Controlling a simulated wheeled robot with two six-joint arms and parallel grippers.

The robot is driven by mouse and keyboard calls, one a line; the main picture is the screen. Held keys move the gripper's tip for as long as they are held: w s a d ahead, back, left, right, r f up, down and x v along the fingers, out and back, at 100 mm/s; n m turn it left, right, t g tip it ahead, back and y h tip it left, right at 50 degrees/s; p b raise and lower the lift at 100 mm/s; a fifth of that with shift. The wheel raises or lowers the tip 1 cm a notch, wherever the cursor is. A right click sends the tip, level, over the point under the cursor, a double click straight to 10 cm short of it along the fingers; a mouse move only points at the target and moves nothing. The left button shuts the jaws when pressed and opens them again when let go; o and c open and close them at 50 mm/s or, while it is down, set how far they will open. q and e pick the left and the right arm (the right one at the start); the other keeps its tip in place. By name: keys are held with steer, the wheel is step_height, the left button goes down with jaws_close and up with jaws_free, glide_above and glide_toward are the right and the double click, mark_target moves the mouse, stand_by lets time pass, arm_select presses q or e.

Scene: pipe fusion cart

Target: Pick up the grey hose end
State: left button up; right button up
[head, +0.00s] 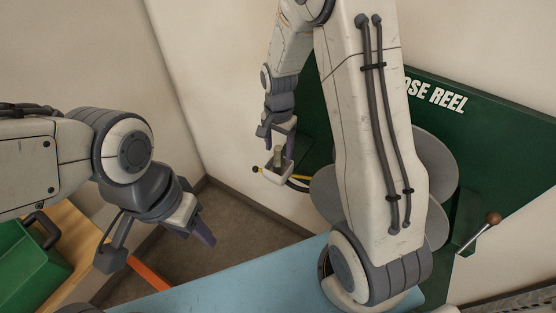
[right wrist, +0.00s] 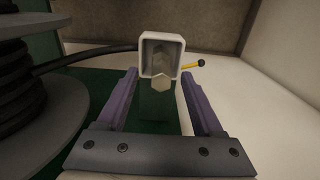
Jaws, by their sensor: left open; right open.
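The grey hose end (right wrist: 160,72) appears as a pale grey-green fitting in front of a white square holder (right wrist: 162,45). A dark hose (right wrist: 85,57) runs from the left to the holder. My right gripper (right wrist: 159,78) is open, with its purple fingers on either side of the fitting and gaps visible. In the head view, my right gripper (head: 278,148) points down just above the white holder (head: 272,175), with the grey fitting (head: 279,158) between its fingers. My left gripper (head: 192,228) is open and empty, away to the left.
A green hose reel panel (head: 500,130) stands at the right, with grey reel discs (head: 435,165) partly hidden by my right arm. A crank handle (head: 478,234) sticks out there. A blue surface (head: 230,275) lies in front. A green box (head: 30,255) stands at the lower left.

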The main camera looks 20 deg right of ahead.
mark_target(278, 156)
step_height(278, 156, down, 4)
steer(key=shift+f+p, duration=0.1)
steer(key=shift+p, duration=0.5)
jaws_close()
steer(key=shift+w, duration=0.1)
